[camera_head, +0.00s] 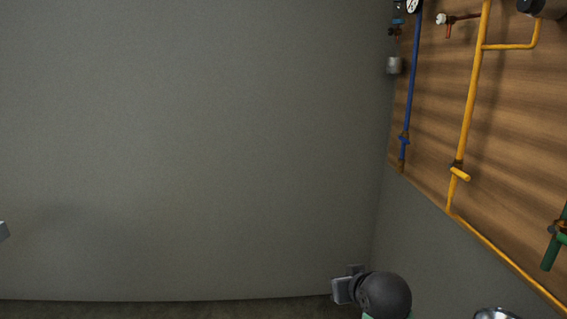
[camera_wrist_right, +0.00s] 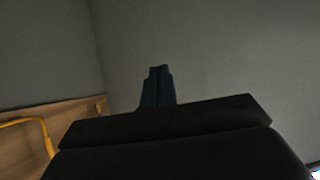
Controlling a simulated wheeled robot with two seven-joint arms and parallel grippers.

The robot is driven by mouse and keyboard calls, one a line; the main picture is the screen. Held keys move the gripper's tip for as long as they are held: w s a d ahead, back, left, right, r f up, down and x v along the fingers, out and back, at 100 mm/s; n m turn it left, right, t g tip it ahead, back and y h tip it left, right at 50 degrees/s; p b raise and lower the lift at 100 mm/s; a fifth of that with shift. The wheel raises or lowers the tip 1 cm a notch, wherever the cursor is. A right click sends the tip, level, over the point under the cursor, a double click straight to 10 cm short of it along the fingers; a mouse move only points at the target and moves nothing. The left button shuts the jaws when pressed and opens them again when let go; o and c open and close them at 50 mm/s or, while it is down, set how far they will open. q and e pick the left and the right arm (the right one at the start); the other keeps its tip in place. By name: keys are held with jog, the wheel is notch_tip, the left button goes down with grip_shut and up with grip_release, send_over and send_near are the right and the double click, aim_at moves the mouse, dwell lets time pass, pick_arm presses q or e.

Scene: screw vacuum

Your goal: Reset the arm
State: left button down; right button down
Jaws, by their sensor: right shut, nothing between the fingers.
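My right gripper (camera_wrist_right: 157,88) shows in the right wrist view as two dark fingers pressed together, with nothing between them. It points toward a bare grey wall and touches nothing that I can see. In the head view, a dark rounded part (camera_head: 385,294) with a small grey block beside it stands at the bottom, right of centre. It looks like part of my right arm; the fingers cannot be made out there. My left gripper is not recognisable in either view.
A wooden panel (camera_head: 520,130) with a blue pipe (camera_head: 412,85), a yellow pipe (camera_head: 470,95) and a green pipe (camera_head: 551,252) covers the right wall. A grey wall (camera_head: 190,140) fills the middle and left. The space before it looks clear. A small grey piece (camera_head: 3,231) shows at the left edge.

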jog(key=s+f+g+p, duration=0.2)
jog(key=s+f+g, duration=0.6)
jog(key=s+f, duration=2.1)
jog(key=s, duration=0.4)
jog(key=shift+s+a+f+g+p, duration=0.15)
jog(key=shift+s+f+g+p, duration=0.05)
jog(key=shift+g+p, duration=0.1)
